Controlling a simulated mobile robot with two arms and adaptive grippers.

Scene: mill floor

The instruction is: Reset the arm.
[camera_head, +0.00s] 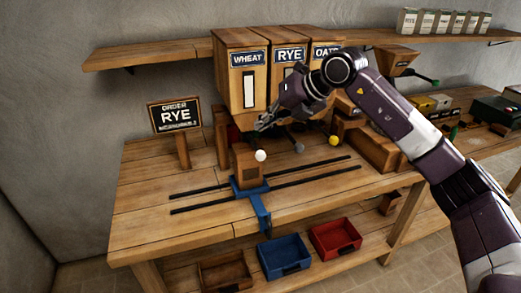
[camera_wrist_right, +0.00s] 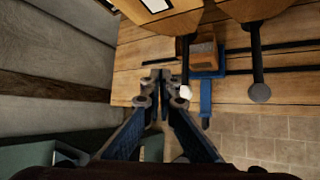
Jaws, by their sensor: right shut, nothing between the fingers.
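My right arm (camera_head: 400,125) reaches in from the right in the head view, bent at the wrist. My right gripper (camera_head: 265,122) is shut and empty in front of the wheat hopper (camera_head: 236,90), above the white knob (camera_head: 260,155). In the right wrist view the closed fingertips (camera_wrist_right: 160,76) have nothing between them, and the white knob (camera_wrist_right: 186,91) appears just right of them. The rye hopper (camera_head: 290,54) and oats hopper (camera_head: 326,49) stand alongside, partly hidden by my arm. My left gripper is not in view.
A wooden box (camera_head: 247,160) sits on a blue carriage (camera_head: 250,187) between dark rails on the bench (camera_head: 145,225). Grey (camera_head: 298,147) and yellow (camera_head: 333,141) knobs stick out nearby. An order sign (camera_head: 175,115) reads RYE. Blue (camera_head: 284,256) and red (camera_head: 335,238) trays are below.

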